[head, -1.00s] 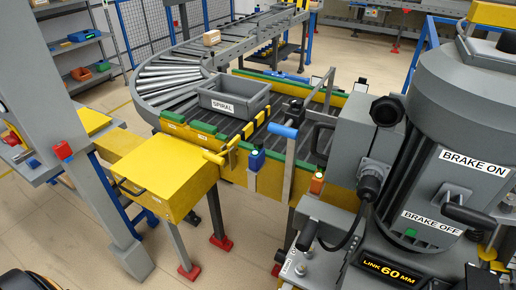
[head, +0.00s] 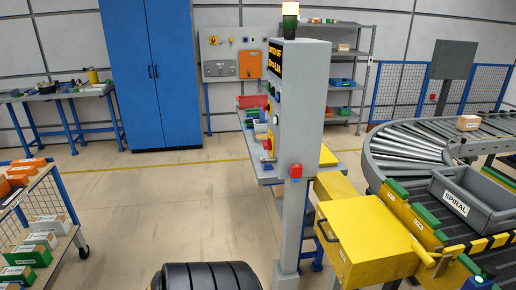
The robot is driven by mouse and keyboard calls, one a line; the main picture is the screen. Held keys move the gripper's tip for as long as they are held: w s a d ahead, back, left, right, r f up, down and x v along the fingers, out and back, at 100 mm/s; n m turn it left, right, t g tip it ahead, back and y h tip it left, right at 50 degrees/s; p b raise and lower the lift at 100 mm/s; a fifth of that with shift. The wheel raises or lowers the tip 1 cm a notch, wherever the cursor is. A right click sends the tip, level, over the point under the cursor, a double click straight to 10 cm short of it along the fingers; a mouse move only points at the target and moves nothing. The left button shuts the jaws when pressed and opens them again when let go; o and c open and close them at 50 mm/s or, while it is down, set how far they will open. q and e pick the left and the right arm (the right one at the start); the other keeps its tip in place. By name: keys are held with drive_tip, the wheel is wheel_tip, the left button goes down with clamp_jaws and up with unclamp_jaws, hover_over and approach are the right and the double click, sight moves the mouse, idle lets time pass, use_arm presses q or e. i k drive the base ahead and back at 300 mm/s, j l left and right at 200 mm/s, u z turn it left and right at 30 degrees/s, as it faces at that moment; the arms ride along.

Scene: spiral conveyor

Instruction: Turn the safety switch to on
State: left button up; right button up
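A grey control pillar (head: 299,110) stands upright in the middle of the head view, with a lit display (head: 274,60) and several buttons and knobs on its left face. That face is seen at a steep angle, so I cannot tell which control is the safety switch or how it is set. A red control (head: 296,171) sits on the pillar's near face. On the back wall, a panel (head: 232,42) carries a grey box (head: 220,68) and an orange box (head: 250,65); their small details are unclear.
A yellow box-shaped unit (head: 368,240) and the curved conveyor (head: 400,160) with a grey SPIRAL tote (head: 475,198) are at right. A blue cabinet (head: 152,75) stands behind. A cart (head: 62,195) of small boxes is at left. Floor between cart and pillar is clear.

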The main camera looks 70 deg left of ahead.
sight(267, 144)
drive_tip(key=u, duration=2.25)
